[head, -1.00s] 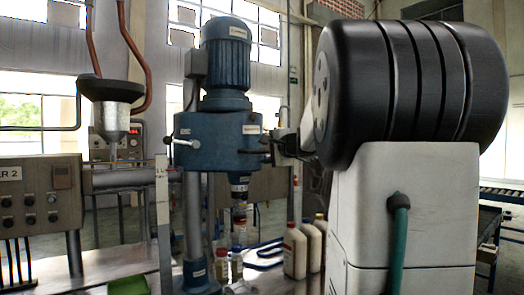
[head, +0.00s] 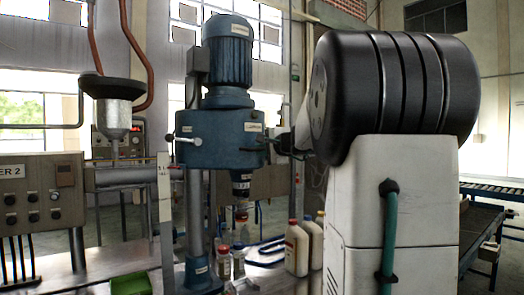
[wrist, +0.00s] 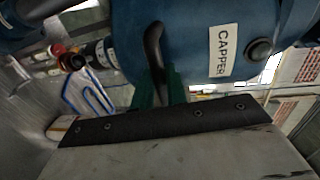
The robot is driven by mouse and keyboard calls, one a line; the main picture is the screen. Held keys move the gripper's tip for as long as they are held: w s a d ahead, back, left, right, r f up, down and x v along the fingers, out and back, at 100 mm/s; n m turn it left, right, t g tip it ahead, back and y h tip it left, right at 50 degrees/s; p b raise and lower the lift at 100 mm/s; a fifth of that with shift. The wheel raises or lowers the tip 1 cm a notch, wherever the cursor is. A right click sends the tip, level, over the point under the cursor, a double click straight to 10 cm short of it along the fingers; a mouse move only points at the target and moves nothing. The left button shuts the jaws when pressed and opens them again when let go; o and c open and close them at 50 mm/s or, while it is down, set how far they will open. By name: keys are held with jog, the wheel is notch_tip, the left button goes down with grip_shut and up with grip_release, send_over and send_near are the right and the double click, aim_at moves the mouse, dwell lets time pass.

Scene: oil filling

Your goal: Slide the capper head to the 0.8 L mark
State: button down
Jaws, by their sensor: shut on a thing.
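The blue capper head (head: 222,140) with its motor on top sits on a grey vertical column (head: 197,210) in the head view. A pale scale strip (head: 165,215) stands left of the column; its small marks are too blurred to read the exact level. My gripper (head: 283,145) is at the right side of the head, partly hidden by my arm. In the wrist view, the green fingers of my gripper (wrist: 161,88) are shut on a dark curved handle (wrist: 153,45) of the capper head, beside the CAPPER label (wrist: 222,50). The chuck (head: 241,187) hangs below the head.
White bottles (head: 297,248) stand to the right on the metal table. A green bin (head: 130,284) is at the front left. A funnel (head: 115,115) and a control panel (head: 38,205) are at the left.

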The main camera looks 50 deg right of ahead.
jog(key=shift+f, duration=0.2)
jog(key=shift+f, duration=0.85)
dwell(1.0)
jog(key=c, duration=1.1)
grip_release()
jog(key=shift+r, duration=0.1)
jog(key=v, duration=0.9)
